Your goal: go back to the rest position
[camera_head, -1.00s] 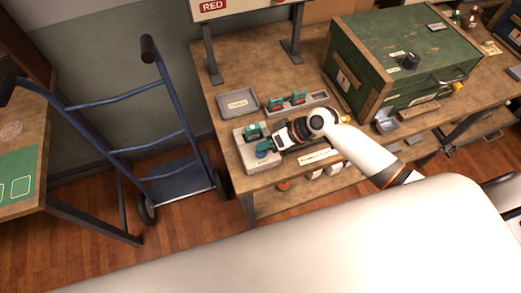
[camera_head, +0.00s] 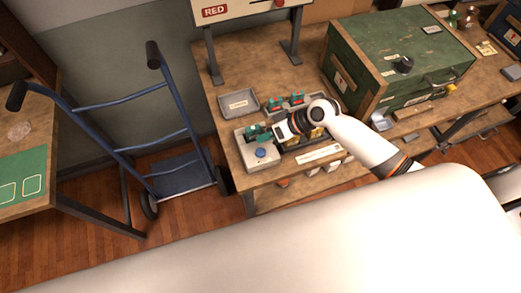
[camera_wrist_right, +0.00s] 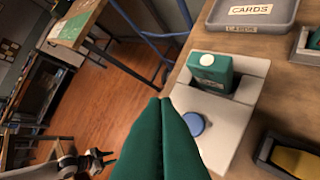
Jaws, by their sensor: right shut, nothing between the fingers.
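My right gripper (camera_head: 266,134) is over the left end of the workbench, above a pale grey block. Its two green fingers (camera_wrist_right: 166,108) are closed together and empty in the wrist view. On the block (camera_wrist_right: 236,112) a green box with a white round cap (camera_wrist_right: 213,70) stands in a recess. A blue round button (camera_wrist_right: 194,123) is in front of it, close to the fingers; it also shows in the head view (camera_head: 261,152). My left gripper does not show in the head view. A dark jointed object (camera_wrist_right: 80,160) at the wrist view's lower left is unclear.
A grey CARDS tray (camera_head: 239,103) lies behind the block, with green boxes (camera_head: 285,101) to its right. A large green chest (camera_head: 395,60) stands further right. A blue hand truck (camera_head: 140,130) stands left of the bench (camera_head: 228,82). Wooden floor lies between the tables.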

